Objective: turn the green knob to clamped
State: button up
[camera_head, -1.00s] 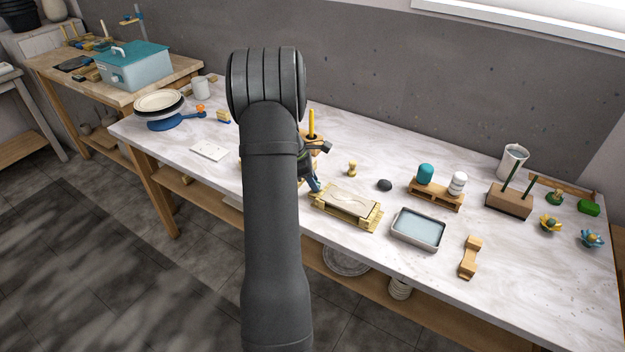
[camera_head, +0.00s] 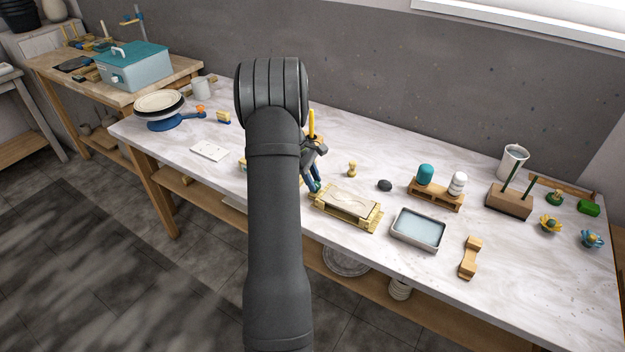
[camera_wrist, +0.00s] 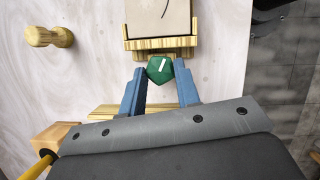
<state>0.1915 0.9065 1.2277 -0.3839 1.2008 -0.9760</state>
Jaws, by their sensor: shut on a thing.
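The green knob (camera_wrist: 160,69) shows in the wrist view, with a white line across its face that slants from lower left to upper right. It sits at the near end of a wooden holder (camera_wrist: 160,44) with a pale slab (camera_wrist: 158,16) in it. My gripper (camera_wrist: 161,72) is shut on the knob, with one blue finger on each side. In the head view, my gripper (camera_head: 314,187) is low at the left end of the holder (camera_head: 325,207), partly behind my arm. The knob is too small to make out there, and I see no label for the clamped position.
A small wooden peg (camera_head: 352,169) and a dark stone (camera_head: 384,185) stand behind the holder. A water tray (camera_head: 418,244) lies to its right. A yellow upright stick (camera_head: 311,122) stands close behind my gripper.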

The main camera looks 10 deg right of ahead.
jog(key=m, duration=0.2)
jog(key=m+g+y, duration=0.1)
jog(key=m, duration=0.3)
jog(key=shift+w+d+m+g+y, duration=0.15)
jog(key=shift+d+m+g+y, duration=0.15)
jog(key=shift+y, duration=0.1)
jog(key=m+y, duration=0.2)
jog(key=m, duration=0.4)
jog(key=shift+d, duration=0.15)
jog(key=shift+y, duration=0.3)
jog(key=o, duration=1)
jog(key=shift+c, duration=0.2)
jog(key=shift+r, duration=0.1)
jog(key=v, duration=1.7)
jog(key=shift+w, duration=0.25)
